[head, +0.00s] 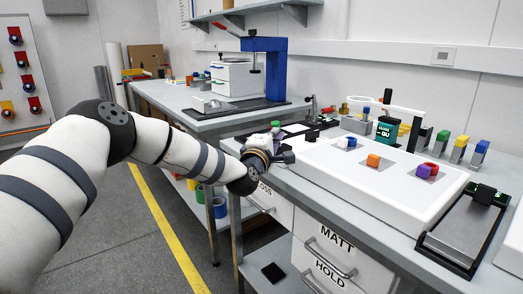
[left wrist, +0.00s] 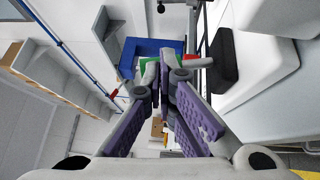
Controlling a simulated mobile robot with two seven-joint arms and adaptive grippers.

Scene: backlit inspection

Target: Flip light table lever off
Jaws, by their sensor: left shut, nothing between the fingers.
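The light table (head: 350,178) is a broad white slab on the workbench, with small coloured blocks on it. A small black part (head: 312,135) sits at its left end; I cannot make out whether it is the lever. My left gripper (head: 284,157) is shut and empty, beside the left end of the light table. In the left wrist view the purple-padded fingers (left wrist: 166,78) come together at their tips. A dark rounded part (left wrist: 223,62) shows to the right of the fingertips there, apart from them, against white surfaces. My right gripper is out of view.
A black-framed tray (head: 466,225) lies at the bench's right. Coloured blocks on stands (head: 459,150) line the back. A blue press (head: 277,70) stands on the bench behind. Drawers (head: 334,262) are below the front edge, with open floor at left.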

